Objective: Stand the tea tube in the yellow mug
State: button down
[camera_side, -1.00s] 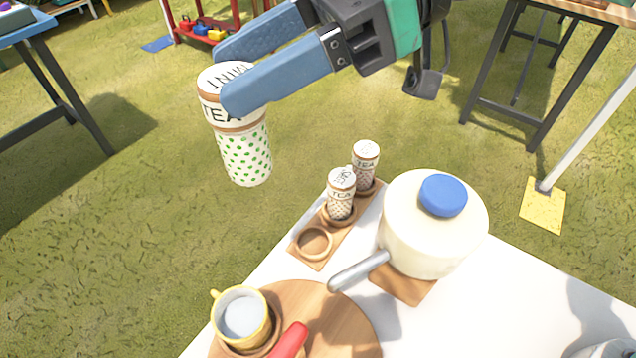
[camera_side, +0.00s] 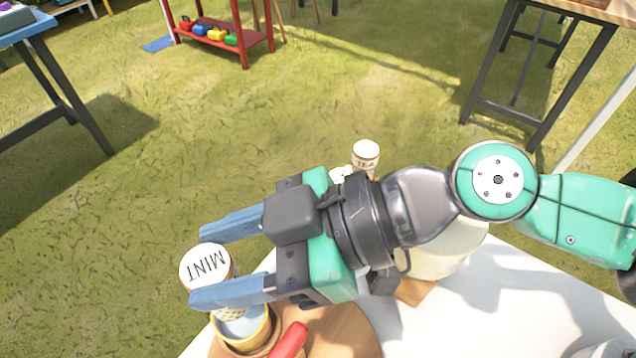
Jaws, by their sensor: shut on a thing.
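The mint tea tube (camera_side: 207,264) is pinched between the two blue fingers of my gripper (camera_side: 202,267), with its white lid marked MINT facing up toward the camera. The yellow mug (camera_side: 248,338) stands on a round wooden board (camera_side: 343,335) at the bottom of the view. The tube's lower end overlaps the mug's mouth in the picture. The near finger hides much of the tube's body and part of the mug, so I cannot tell whether the tube's base is inside the mug or above it.
A red handle (camera_side: 290,340) lies beside the mug. Another tea tube (camera_side: 365,155) stands behind my wrist, with a second one mostly hidden. My arm covers much of the cream pot (camera_side: 450,255) on the white table (camera_side: 480,310). Grass lies beyond the table's left edge.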

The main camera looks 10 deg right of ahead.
jog(key=shift+f, duration=3.8)
jog(key=shift+f, duration=0.35)
jog(key=shift+c, duration=1.5)
grip_release()
jog(key=shift+d+r, duration=0.25)
jog(key=shift+r, duration=0.2)
jog(key=v, duration=0.7)
